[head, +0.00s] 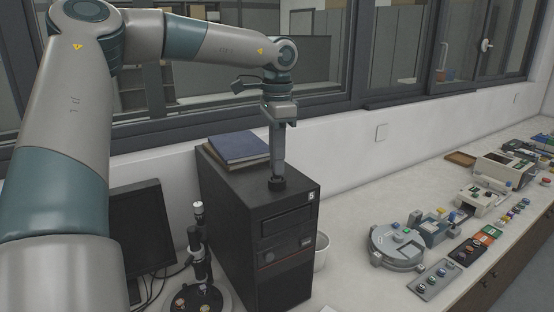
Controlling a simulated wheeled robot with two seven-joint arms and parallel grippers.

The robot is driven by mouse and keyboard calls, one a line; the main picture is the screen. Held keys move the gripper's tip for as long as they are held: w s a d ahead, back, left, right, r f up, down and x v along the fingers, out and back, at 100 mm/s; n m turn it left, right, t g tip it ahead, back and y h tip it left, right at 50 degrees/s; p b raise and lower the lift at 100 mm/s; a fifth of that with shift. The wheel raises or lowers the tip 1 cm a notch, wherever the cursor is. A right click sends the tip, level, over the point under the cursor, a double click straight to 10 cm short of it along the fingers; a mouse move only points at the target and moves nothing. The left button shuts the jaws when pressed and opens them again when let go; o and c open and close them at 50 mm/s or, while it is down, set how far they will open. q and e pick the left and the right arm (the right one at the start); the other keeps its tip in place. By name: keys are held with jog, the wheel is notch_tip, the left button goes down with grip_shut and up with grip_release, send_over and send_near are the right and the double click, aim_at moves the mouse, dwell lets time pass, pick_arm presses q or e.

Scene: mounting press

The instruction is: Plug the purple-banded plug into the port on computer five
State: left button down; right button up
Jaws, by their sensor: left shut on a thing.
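The black computer tower (285,232) stands on the bench in the middle, with a white label that looks like a 5 (311,196) at its upper front right corner. My left gripper (278,177) points down over the tower's top. It is shut on a small dark round thing (277,185) at or just above the top surface; I cannot tell whether they touch. No purple band shows on it, so I cannot tell whether it is the plug. No port can be made out on the tower. My right gripper is not in view.
Blue books (238,148) lie on the tower's back. A monitor (141,228) and a dark upright instrument (201,262) stand to its left. A white pot (321,250) is to its right. Several button panels and devices, including a round grey one (397,247), fill the right bench.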

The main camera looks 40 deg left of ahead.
pick_arm(q)
jog(key=shift+f+b, duration=0.25)
jog(key=shift+b, duration=0.1)
jog(key=c, duration=1)
grip_release()
jog(key=shift+r, duration=0.1)
jog(key=shift+r+p, duration=1.3)
jog(key=shift+r, duration=2.4)
jog(key=shift+f, duration=0.1)
